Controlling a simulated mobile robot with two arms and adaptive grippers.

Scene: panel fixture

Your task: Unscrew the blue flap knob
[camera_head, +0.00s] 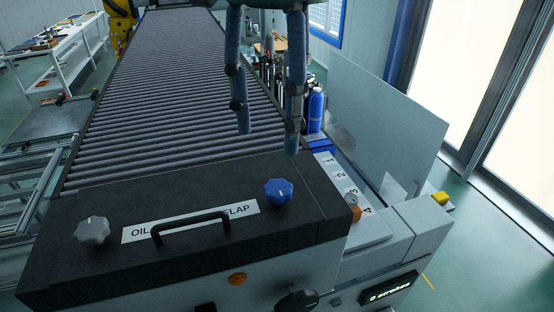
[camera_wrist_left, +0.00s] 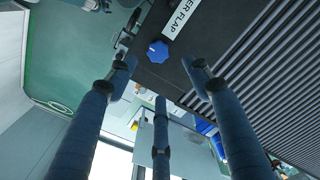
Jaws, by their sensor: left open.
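The blue flap knob (camera_head: 278,191) sits on top of the dark panel (camera_head: 110,264), right of the label and handle. My left gripper (camera_head: 267,140) comes in from the top of the head view, its blue-grey fingers spread, tips apart from the knob and seeming above and behind it. In the left wrist view the blue knob (camera_wrist_left: 158,51) shows beyond the open fingers of the left gripper (camera_wrist_left: 158,72), with nothing between them. The knob carries a light mark on its top. My right gripper is not seen.
A grey knob (camera_head: 92,231) and black handle (camera_head: 190,226) stand on the panel. A roller conveyor (camera_head: 170,100) stretches behind. A clear upright sheet (camera_head: 385,115), orange knob (camera_head: 355,213) and yellow piece (camera_head: 440,198) are to the right. Blue bottles (camera_head: 315,108) stand beyond.

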